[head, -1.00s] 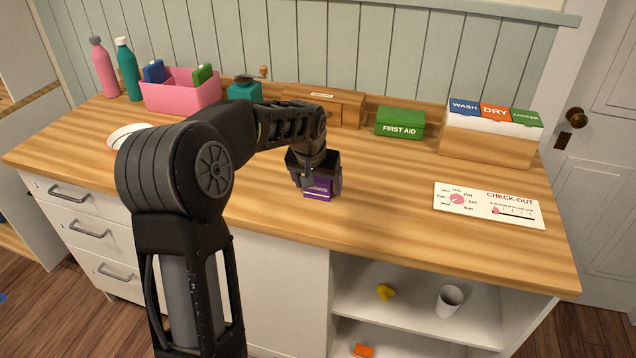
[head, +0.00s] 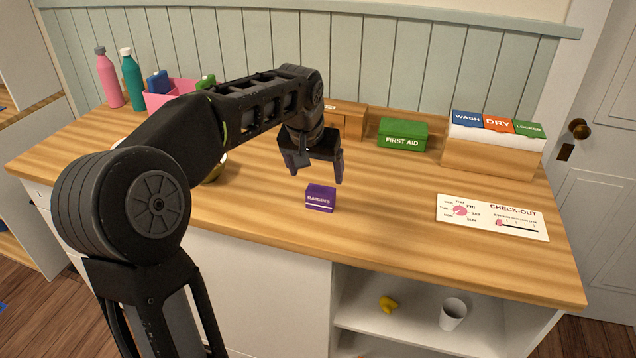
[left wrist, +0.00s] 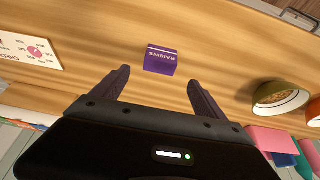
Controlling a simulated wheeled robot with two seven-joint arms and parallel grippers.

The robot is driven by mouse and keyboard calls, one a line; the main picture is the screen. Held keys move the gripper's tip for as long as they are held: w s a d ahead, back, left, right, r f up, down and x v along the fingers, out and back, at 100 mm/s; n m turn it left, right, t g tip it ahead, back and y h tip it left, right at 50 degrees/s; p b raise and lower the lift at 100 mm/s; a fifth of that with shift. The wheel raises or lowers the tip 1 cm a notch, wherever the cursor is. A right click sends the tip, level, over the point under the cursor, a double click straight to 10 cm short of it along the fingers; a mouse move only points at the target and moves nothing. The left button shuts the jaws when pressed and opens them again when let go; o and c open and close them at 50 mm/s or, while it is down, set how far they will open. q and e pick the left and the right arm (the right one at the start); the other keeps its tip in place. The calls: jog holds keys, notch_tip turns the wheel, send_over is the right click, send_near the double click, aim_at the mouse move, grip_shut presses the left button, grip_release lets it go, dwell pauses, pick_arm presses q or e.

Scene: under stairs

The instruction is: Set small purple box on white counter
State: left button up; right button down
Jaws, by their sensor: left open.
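The small purple box (head: 320,198), labelled RAISINS, stands on the wooden top of the white counter (head: 390,215), close to its front edge. My left gripper (head: 318,180) is open and empty above and just behind the box, apart from it. In the left wrist view the purple box (left wrist: 160,59) lies beyond the two spread fingertips of the left gripper (left wrist: 158,76), with nothing between the fingers. My right gripper is not in view.
A green first aid box (head: 403,134), a wooden box with WASH, DRY and LOCKER cards (head: 488,155) and a check-out board (head: 492,217) stand or lie to the right. Pink and teal bottles (head: 132,80) and a pink bin (head: 157,99) are at the back left.

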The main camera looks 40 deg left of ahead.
pick_arm(q)
jog(key=shift+v, duration=0.75)
jog(key=shift+r, duration=0.1)
